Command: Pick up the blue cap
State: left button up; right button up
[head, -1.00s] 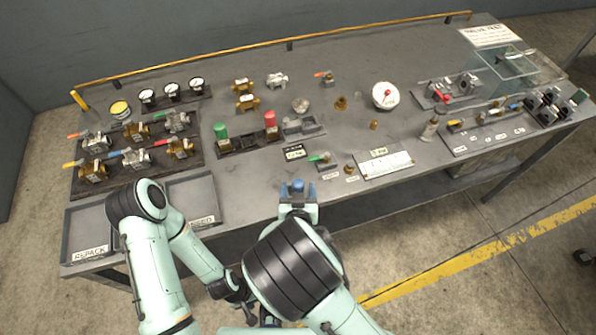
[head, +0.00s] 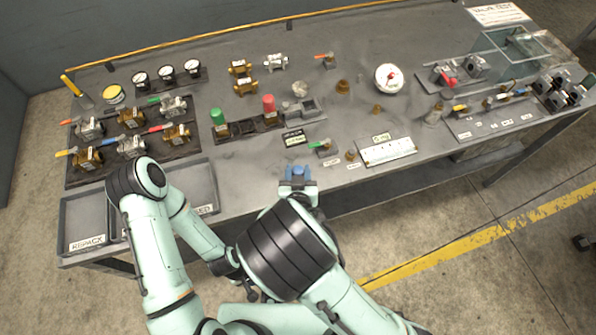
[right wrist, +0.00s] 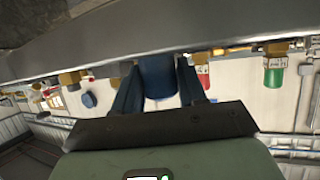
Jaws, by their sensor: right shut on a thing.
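The blue cap (head: 298,172) is between the fingers of my right gripper (head: 298,180), at the table's front edge in the head view. The right gripper is shut on it. In the right wrist view the blue cap (right wrist: 157,76) sits between the two dark fingers of the right gripper (right wrist: 158,88). Whether the cap touches the table is hard to tell. My left arm comes in from the left, and its far end is hidden behind my right arm. The left gripper does not show.
A green cap (head: 217,117) and a red cap (head: 268,104) stand on a dark rack (head: 240,129) behind. Several valves lie on a dark tray at left, with a grey REPACK bin (head: 84,222) in front. A white labelled board (head: 388,150) is to the right.

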notch_tip(320, 180, up, 20)
jog(key=p, duration=0.4)
jog(key=w+d+f+m+h, duration=0.2)
jog(key=w+d+f, duration=0.15)
jog(key=d, duration=0.55)
jog(key=w+d+f+m+h, duration=0.1)
jog(key=w+d+f+h, duration=0.1)
jog(key=w+d, duration=0.5)
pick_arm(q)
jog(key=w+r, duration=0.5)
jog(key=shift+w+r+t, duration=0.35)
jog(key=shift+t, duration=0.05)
pick_arm(e)
notch_tip(320, 180, up, 6)
jog(key=f+n+y, duration=0.1)
jog(key=n+y, duration=0.2)
jog(key=y, duration=0.1)
send_over(297, 169)
jog(key=shift+s+d+r, duration=0.1)
jog(key=shift+s+r, duration=0.15)
jog(key=shift+f, duration=0.15)
